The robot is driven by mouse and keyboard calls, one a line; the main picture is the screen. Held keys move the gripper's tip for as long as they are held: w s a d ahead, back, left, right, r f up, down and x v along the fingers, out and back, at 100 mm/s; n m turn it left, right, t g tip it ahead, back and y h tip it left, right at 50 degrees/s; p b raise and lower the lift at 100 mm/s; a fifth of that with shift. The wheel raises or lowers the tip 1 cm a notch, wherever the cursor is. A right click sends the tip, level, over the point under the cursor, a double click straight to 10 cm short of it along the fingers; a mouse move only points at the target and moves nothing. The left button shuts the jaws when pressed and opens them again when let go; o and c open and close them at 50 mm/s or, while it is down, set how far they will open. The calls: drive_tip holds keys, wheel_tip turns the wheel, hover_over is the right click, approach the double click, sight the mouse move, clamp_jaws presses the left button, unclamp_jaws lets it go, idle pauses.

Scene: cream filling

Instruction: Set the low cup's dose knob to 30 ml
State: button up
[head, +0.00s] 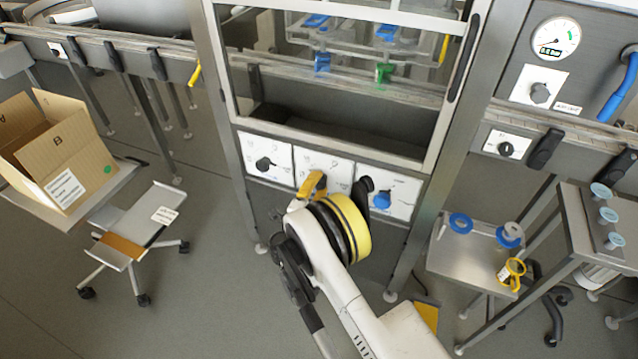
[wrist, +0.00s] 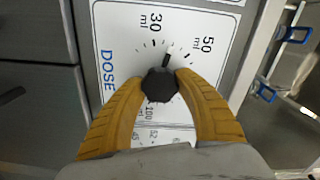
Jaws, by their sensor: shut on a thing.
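The dose knob (wrist: 160,86) is a dark, many-sided knob on a white plate (wrist: 116,35) marked DOSE in blue. In the wrist view its dark pointer (wrist: 166,61) aims between the 30 ml mark and the 50 ml mark. My gripper (wrist: 161,88) has its two yellow fingers shut on the knob, one on each side. In the head view my gripper (head: 313,186) is at the middle of three white plates on the front panel, and my wrist hides much of that plate. I cannot make out the low cup.
A black knob (head: 264,164) is on the plate to the left and a blue knob (head: 382,199) on the plate to the right. An open cardboard box (head: 62,165) stands at the far left. A low steel table (head: 470,262) holds blue and yellow parts at the right.

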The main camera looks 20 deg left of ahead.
sight(324, 152)
drive_tip(key=n, duration=0.5)
drive_tip(key=shift+d+r, duration=0.1)
drive_tip(key=shift+d, duration=0.05)
drive_tip(key=shift+w+n, duration=0.1)
drive_tip(key=shift+n, duration=0.3)
drive_tip(key=o, duration=1.2)
wheel_tip(324, 152, up, 10)
